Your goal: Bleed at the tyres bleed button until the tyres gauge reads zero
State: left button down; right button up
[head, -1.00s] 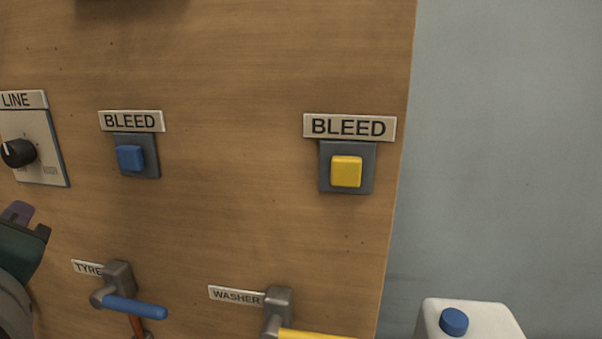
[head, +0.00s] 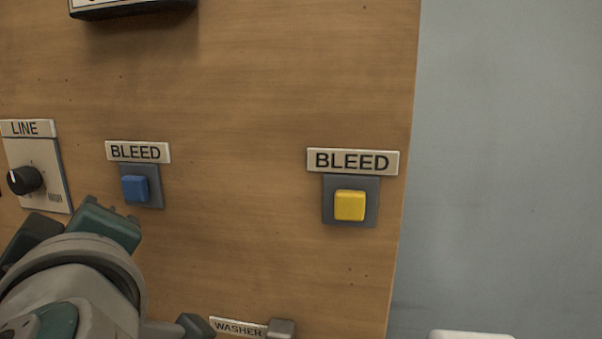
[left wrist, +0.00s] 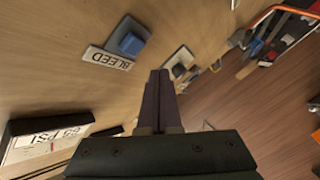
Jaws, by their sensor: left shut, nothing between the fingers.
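The blue bleed button (head: 135,188) sits on a grey plate under a BLEED label on the wooden panel. It also shows in the left wrist view (left wrist: 130,43). The gauge (head: 135,8) above it is cut off in the head view. In the left wrist view the gauge face (left wrist: 45,142) is upside down and seems to read 65 PSI. My left gripper (left wrist: 157,78) is shut and empty, apart from the button. In the head view its wrist is just below and left of the button, and its fingertips are not clearly seen. My right gripper is not in view.
The LINE knob (head: 25,180) is at the left. My left arm covers the lower left of the panel. A white container top (head: 470,335) shows at the bottom right.

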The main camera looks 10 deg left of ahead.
aim_at(123, 193)
pick_arm(q)
jog(key=w+b, duration=0.2)
jog(key=w, duration=0.1)
jog(key=shift+d, duration=0.15)
dwell(1.8)
jog(key=shift+w+b, duration=0.45)
jog(key=shift+b, duration=0.3)
jog(key=shift+w+b, duration=0.5)
dwell(2.4)
